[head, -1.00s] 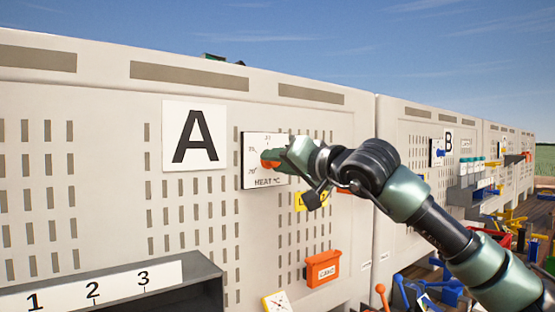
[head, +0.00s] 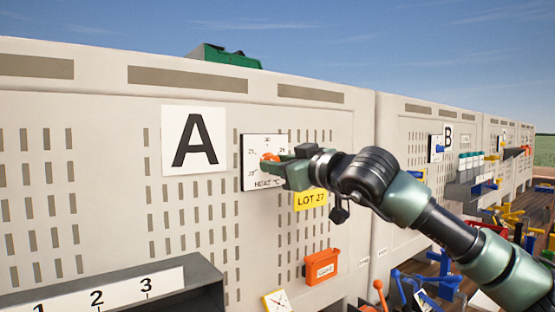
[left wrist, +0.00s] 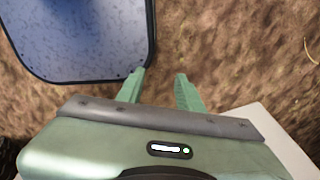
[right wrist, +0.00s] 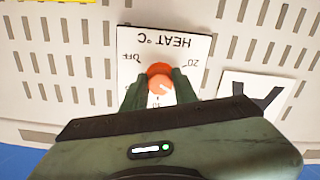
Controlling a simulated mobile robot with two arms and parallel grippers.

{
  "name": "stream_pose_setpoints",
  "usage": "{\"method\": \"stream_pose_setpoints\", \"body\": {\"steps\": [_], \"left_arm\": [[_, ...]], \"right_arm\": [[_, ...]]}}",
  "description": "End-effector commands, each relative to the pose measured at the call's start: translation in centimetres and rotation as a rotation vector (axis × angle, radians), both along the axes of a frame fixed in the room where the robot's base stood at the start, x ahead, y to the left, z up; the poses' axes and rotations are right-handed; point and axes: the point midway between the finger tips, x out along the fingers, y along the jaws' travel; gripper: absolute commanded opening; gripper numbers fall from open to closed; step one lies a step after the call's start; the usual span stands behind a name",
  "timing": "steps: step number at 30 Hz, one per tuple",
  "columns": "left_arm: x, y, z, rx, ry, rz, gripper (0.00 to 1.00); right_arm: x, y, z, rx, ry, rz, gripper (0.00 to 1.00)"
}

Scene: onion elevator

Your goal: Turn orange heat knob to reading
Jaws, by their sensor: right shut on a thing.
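The orange heat knob (head: 269,157) sits on a white dial plate (head: 250,148) marked HEAT °C, on the pale panel right of the letter A. My right gripper (head: 285,170) is at the dial, shut on the knob. In the right wrist view the knob (right wrist: 160,80) lies between the two fingers, with a white pointer line on its face. In that view the plate (right wrist: 185,45) appears upside down, with OFF and 20 readable. The pointer's exact reading is hard to tell. My left gripper (left wrist: 160,90) is open and empty above brown ground.
A yellow LOT 27 label (head: 311,200) is just below right of the dial. An orange bin (head: 322,267) hangs lower on the panel. A grey shelf numbered 1 to 3 (head: 205,275) juts out at lower left. A blue-grey surface (left wrist: 80,40) is near my left gripper.

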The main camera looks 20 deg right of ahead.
Motion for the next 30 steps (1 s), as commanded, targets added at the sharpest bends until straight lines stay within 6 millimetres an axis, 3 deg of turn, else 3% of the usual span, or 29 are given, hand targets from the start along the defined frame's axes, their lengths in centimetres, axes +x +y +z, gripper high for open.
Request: {"method": "stream_pose_setpoints", "body": {"steps": [18,30], "left_arm": [[0.0,0.0,7.2,0.0,0.0,0.0,0.36],[0.0,0.0,8.2,0.0,0.0,0.0,0.36]], "right_arm": [[0.0,-0.2,0.9,-0.553,-0.203,-0.003,0.0],[0.0,-0.2,0.5,-0.848,-0.312,-0.003,0.0]]}}
